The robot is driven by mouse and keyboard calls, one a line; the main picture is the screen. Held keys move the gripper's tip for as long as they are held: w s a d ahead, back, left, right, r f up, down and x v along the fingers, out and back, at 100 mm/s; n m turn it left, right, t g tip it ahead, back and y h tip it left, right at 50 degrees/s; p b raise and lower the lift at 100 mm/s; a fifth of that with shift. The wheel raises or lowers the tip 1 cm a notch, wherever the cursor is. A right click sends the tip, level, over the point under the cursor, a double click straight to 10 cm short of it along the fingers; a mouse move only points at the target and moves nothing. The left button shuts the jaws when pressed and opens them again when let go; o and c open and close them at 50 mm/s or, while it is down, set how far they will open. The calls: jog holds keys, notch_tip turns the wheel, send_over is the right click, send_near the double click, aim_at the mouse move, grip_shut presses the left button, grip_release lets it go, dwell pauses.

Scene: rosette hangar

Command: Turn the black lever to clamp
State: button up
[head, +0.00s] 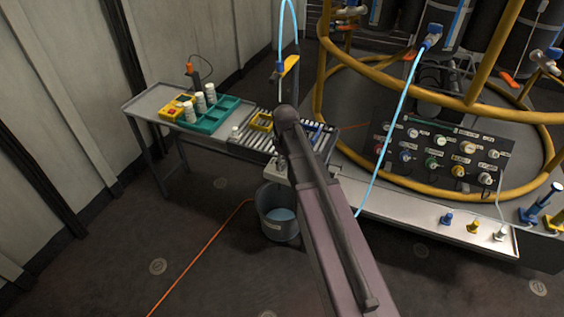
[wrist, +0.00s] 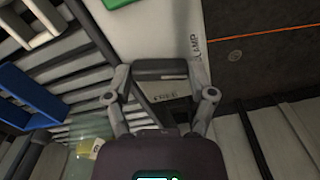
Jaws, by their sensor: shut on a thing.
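The black lever (wrist: 160,70) lies crosswise between my fingertips in the wrist view. My gripper (wrist: 160,77) is shut on it, one finger at each side. The lever sits on a pale panel (wrist: 150,30). The word CLAMP is printed on the panel to the right of the lever, and FREE shows just below it, between the fingers. In the head view my arm covers the lever, and a corner of the pale panel (head: 274,173) shows at the end of the roller table.
In the wrist view, rollers and a blue frame (wrist: 28,90) lie to the left, with a clear jar with a yellow label (wrist: 90,148) below. In the head view a bucket (head: 277,212) stands under the panel. A teal tray (head: 208,117) holds white bottles. Floor is open at front left.

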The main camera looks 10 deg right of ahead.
jog(key=shift+w+n, duration=0.1)
jog(key=shift+n, duration=1.5)
jog(key=o, duration=1.1)
jog(key=shift+c, duration=0.2)
jog(key=shift+d, duration=0.1)
jog(key=shift+s, duration=0.25)
